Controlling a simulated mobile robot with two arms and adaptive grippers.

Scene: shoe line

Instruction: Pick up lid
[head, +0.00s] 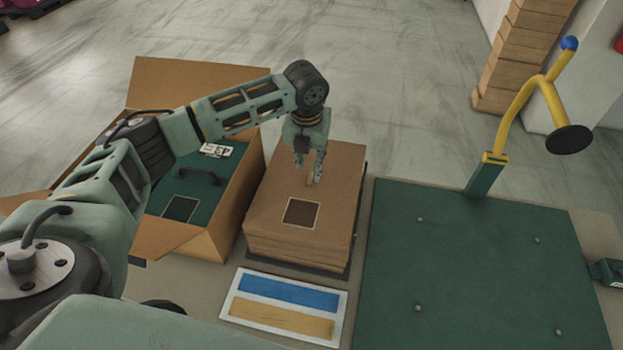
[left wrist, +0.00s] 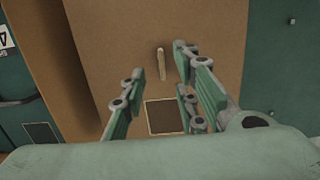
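The top lid (head: 262,205) is a brown cardboard sheet with a dark square patch and a small tan grip, lying on a neat stack of similar brown pieces. It also shows in the left wrist view (left wrist: 215,30), with its tan grip (left wrist: 161,63) standing up. My left gripper (head: 309,168) points down over the lid. In the left wrist view its fingers (left wrist: 158,72) are spread, one on each side of the grip, with a gap to both. I cannot tell how high the fingertips are above the lid. My right gripper is not seen.
An open cardboard box (head: 235,210) with a green, black-handled insert stands left of the stack. A card with blue and yellow bars (head: 285,307) lies in front. A flat green board (head: 480,260) and a yellow post (head: 510,112) are on the right.

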